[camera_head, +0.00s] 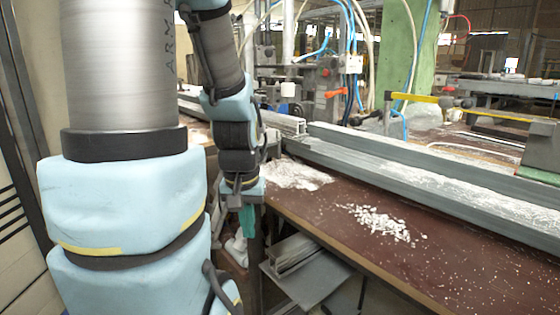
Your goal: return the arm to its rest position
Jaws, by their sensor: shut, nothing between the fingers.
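My arm comes down from the top of the head view, with grey metal links and pale blue padded covers. My gripper (248,222) hangs below the wrist, pointing down, just off the left front edge of the brown bench (400,262). Its dark teal fingers are together with nothing between them. The fingers are small in the picture and partly dark against the background. No object is in contact with the gripper that I can see.
A grey metal profile rail (420,178) runs along the bench. White shavings (380,222) lie on the bench top. Metal pieces (300,268) sit on a lower shelf under the bench edge. Clamps, hoses and a green pillar (402,50) stand behind.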

